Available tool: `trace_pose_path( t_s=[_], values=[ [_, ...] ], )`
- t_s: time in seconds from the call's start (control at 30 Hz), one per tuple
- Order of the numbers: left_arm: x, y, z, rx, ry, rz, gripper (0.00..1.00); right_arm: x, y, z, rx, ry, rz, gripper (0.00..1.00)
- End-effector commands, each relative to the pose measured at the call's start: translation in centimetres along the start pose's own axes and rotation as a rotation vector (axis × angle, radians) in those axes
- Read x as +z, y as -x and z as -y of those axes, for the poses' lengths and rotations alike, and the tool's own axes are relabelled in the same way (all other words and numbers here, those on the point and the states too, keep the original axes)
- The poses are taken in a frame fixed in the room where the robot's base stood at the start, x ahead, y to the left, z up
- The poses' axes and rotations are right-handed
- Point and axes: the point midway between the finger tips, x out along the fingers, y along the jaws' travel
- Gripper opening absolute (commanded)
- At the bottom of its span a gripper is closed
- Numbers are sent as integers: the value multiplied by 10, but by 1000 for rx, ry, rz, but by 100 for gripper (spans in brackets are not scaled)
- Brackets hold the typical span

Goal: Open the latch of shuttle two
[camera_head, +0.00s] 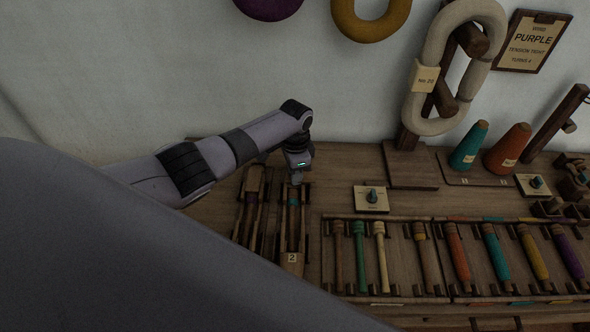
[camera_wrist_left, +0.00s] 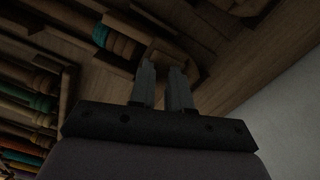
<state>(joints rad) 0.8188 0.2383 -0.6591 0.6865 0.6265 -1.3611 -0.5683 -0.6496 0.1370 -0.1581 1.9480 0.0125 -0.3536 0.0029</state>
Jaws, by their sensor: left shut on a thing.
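Shuttle two (camera_head: 292,262), a long wooden boat shape with a "2" tag at its near end, lies on the wooden table. A teal-wound pirn (camera_head: 293,201) sits in it, and teal thread also shows in the left wrist view (camera_wrist_left: 118,43). My left gripper (camera_head: 297,178) points down at the far end of shuttle two. In the left wrist view its fingers (camera_wrist_left: 163,82) are close together on a small wooden piece at that end, which looks like the latch (camera_wrist_left: 166,57). The fingers partly hide the latch. My right gripper is not in view.
Another shuttle (camera_head: 249,212) lies close on the left. On the right are a small knob plate (camera_head: 371,199) and a rack (camera_head: 395,219) of several coloured pirns. A stand with a pale skein (camera_head: 415,100) and cones (camera_head: 469,146) stand behind. The wall is close behind.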

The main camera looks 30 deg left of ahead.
Motion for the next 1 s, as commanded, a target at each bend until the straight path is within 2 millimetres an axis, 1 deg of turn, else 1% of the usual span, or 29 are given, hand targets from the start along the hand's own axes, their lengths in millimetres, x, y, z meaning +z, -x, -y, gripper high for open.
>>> trace_pose_path(
  t_s=[0.03, 0.2, 0.63, 0.67, 0.7, 1.0],
  values=[
    [-2, 2, -1, 2, 19, -7, 0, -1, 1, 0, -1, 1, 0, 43],
    [-2, 1, -1, 2, 52, -7, 0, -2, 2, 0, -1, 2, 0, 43],
    [-3, 1, -1, 2, 60, -8, 0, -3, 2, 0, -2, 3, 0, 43],
    [-3, 1, -1, 2, 60, -9, 22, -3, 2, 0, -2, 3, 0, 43],
    [-3, 1, -1, 2, 60, -9, 27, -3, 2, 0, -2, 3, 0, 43],
    [-2, 2, 0, 0, 57, -5, 27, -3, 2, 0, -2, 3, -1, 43]
  ],
)
